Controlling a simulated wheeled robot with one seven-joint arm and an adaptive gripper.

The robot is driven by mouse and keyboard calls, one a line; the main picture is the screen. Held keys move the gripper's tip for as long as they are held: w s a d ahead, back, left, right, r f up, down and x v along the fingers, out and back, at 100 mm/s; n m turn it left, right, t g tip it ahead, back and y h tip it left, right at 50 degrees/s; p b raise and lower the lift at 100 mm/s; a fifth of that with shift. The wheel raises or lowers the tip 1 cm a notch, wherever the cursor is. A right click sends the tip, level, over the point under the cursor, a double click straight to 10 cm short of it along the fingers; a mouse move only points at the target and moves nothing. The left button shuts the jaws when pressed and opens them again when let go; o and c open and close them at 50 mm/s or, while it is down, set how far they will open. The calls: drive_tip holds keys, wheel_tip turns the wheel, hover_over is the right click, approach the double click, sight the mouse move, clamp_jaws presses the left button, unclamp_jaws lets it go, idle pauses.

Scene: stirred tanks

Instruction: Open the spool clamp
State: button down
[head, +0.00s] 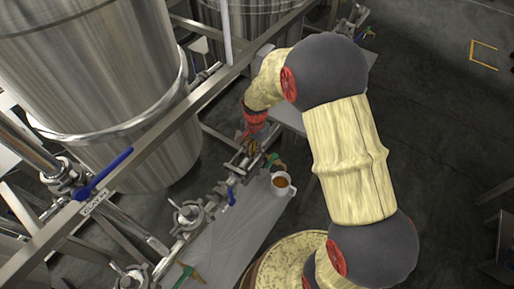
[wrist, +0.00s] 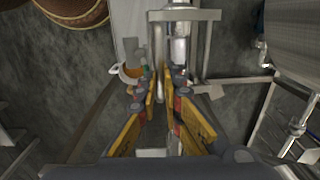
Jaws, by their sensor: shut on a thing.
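My gripper (head: 247,146) is at the far end of the pipe run in the head view, low beside the steel tank. In the wrist view its yellow fingers (wrist: 161,92) are closed around a narrow grey metal piece (wrist: 159,70), which I take to be part of the spool clamp. In the head view the clamp (head: 243,164) shows only partly, just below the fingers. The fingers and wrist hide most of it, so I cannot tell how far it is open.
A white mug (head: 284,186) with brown contents stands right of the pipe on a grey surface (head: 225,245). Another pipe clamp (head: 188,214) and a blue valve handle (head: 106,173) lie nearer. A large steel tank (head: 100,75) fills the left. Dark floor (head: 440,130) is open at right.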

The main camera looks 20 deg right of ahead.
drive_tip(key=w+a+r+g+h+p, duration=0.1)
drive_tip(key=w+a+r+g+p, duration=0.1)
drive_tip(key=w+a+p, duration=0.3)
drive_tip(key=shift+w+a+h+p, duration=0.3)
drive_tip(key=shift+w+a, duration=0.7)
drive_tip(key=shift+w, duration=0.95)
drive_tip(key=c, duration=2.5)
unclamp_jaws()
drive_tip(key=shift+r, duration=0.1)
drive_tip(key=shift+c, duration=0.2)
drive_tip(key=o, duration=0.4)
drive_tip(key=shift+w+d, duration=0.1)
drive_tip(key=shift+o, duration=0.5)
drive_tip(key=shift+w, duration=0.2)
drive_tip(key=shift+o, duration=0.6)
drive_tip(key=shift+r, duration=0.2)
wheel_tip(320, 180, up, 12)
drive_tip(key=w+a, duration=0.1)
drive_tip(key=w, duration=0.1)
drive_tip(key=shift+a+f, duration=0.15)
drive_tip(key=shift+a, duration=0.15)
